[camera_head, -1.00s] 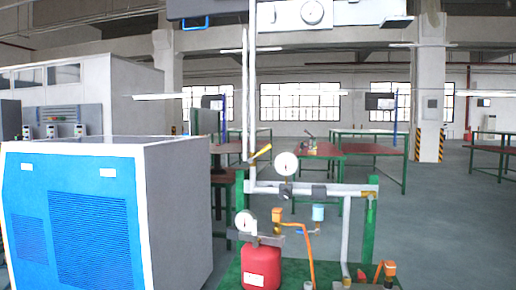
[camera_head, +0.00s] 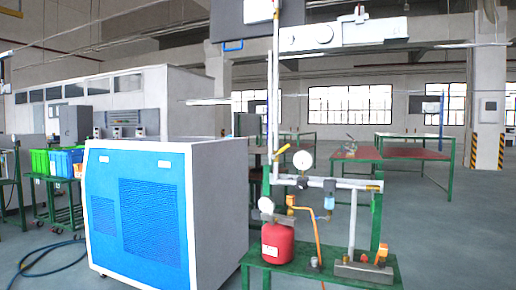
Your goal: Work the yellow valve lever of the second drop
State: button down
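The pipe stand (camera_head: 335,183) is right of centre, with a horizontal grey pipe and vertical pipes. A small yellow lever (camera_head: 282,149) is on the tall vertical pipe at its left, tilted up to the right. Orange-yellow fittings show lower down, one left of centre on the stand (camera_head: 291,202) and one at the lower right (camera_head: 381,256). I cannot tell which part is the lever of the second drop. A round white gauge (camera_head: 302,160) stands above the horizontal pipe. My gripper is not in view, and nothing is seen touching the levers.
A red tank (camera_head: 278,244) stands on the green bench (camera_head: 330,278) under the pipes. A large blue and white cabinet (camera_head: 150,205) is close on the left. A dark hose (camera_head: 50,260) lies on the floor. Open floor shows right of the bench (camera_head: 455,245).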

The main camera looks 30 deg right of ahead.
aim_at(281, 151)
jog(key=u, duration=0.1)
jog(key=k, duration=0.6)
jog(key=u, duration=0.6)
jog(key=i, duration=1.7)
jog(key=z, duration=0.55)
jog(key=i, duration=0.5)
jog(key=z, duration=0.15)
